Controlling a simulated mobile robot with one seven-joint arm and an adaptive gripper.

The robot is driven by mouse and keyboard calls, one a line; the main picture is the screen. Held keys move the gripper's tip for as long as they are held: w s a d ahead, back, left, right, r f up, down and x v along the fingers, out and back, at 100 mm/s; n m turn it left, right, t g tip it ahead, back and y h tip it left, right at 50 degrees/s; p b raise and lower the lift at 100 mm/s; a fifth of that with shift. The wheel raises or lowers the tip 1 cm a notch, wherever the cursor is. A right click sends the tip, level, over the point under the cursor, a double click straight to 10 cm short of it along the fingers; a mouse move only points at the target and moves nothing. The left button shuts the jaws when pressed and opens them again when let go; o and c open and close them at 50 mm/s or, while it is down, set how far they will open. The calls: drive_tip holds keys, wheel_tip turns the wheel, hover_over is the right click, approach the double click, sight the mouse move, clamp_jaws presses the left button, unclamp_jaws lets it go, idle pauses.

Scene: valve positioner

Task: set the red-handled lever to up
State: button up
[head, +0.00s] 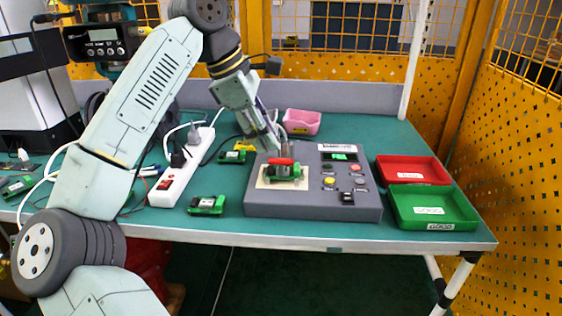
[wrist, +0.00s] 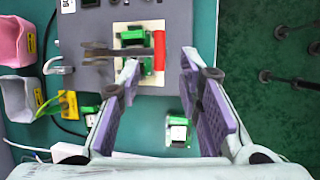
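The red-handled lever (head: 281,161) is on a green valve body (head: 285,173), on a pale plate on the grey control box. Its red handle lies roughly level, left to right, in the head view. In the wrist view the red handle (wrist: 159,50) stands beside the green valve (wrist: 134,37). My gripper (head: 277,141) points down just above and behind the handle in the head view. In the wrist view my gripper (wrist: 158,72) is open, its purple-padded fingers apart with the handle in line with the gap. I see no clear contact; the fingertips are partly hidden in the head view.
The grey box (head: 310,208) also carries buttons, a black switch (head: 348,198) and a lit display (head: 339,156). A red tray (head: 411,161) and green tray (head: 434,227) lie right. A pink bin (head: 301,122) stands behind.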

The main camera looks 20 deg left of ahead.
sight(283, 160)
drive_tip(key=x, duration=0.8)
drive_tip(key=shift+w+f, duration=0.1)
drive_tip(key=shift+c, duration=0.4)
clamp_jaws()
